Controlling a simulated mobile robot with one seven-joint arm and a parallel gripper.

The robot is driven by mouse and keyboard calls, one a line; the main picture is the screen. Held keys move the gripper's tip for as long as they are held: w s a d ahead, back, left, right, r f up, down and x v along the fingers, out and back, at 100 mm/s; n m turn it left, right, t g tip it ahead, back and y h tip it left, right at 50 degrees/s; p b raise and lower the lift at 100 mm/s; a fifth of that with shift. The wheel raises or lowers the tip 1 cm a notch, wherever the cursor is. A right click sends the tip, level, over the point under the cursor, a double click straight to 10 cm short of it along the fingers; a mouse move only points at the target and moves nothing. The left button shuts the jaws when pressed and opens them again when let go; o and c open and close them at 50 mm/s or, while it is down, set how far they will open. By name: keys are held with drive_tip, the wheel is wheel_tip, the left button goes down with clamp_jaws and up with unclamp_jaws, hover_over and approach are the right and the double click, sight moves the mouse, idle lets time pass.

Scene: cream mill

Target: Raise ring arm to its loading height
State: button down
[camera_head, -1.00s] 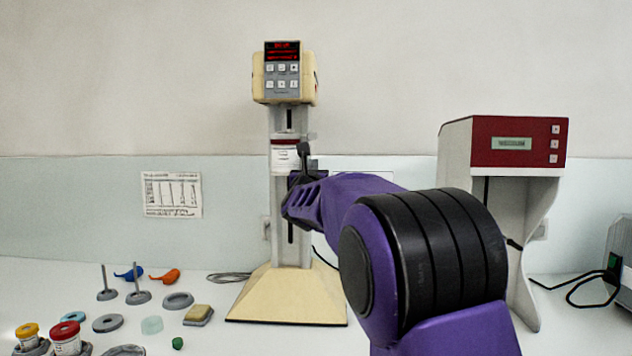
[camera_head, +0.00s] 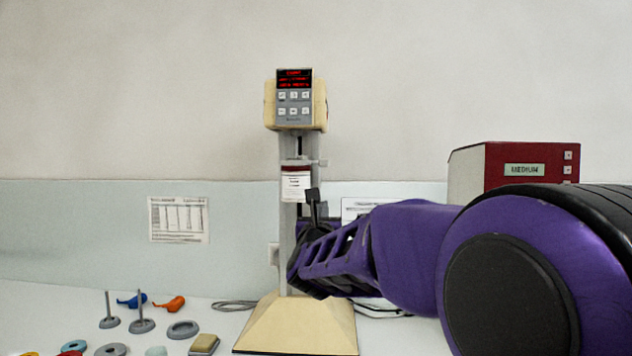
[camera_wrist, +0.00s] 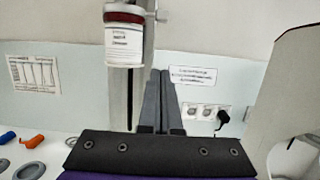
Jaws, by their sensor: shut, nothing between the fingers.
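The cream mill (camera_head: 295,103) stands on a wide cream base (camera_head: 300,325), with a grey slotted column between. A labelled white jar (camera_head: 296,187) with a dark red top band sits at the upper column, apparently in the ring arm, whose ring I cannot make out clearly. In the wrist view the jar (camera_wrist: 124,45) is up and left of my gripper (camera_wrist: 160,75). My gripper is shut and empty, its tips (camera_head: 313,192) upright beside the jar's lower right, below the knob.
A red and white machine (camera_head: 515,165) reading "MEDIUM" stands at right. Rings, two pegs and blue and orange blowers (camera_head: 170,304) lie at lower left. Wall sockets (camera_wrist: 205,112) show behind. The space above my fingertips looks clear.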

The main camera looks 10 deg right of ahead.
sight(305, 163)
drive_tip(key=w+d+r+p, duration=0.2)
drive_tip(key=w+r, duration=0.4)
drive_tip(key=w, duration=0.3)
drive_tip(key=shift+w+r, duration=0.2)
idle(0.3)
drive_tip(key=shift+r, duration=0.9)
drive_tip(key=shift+f+b, duration=0.1)
drive_tip(key=shift+b, duration=0.2)
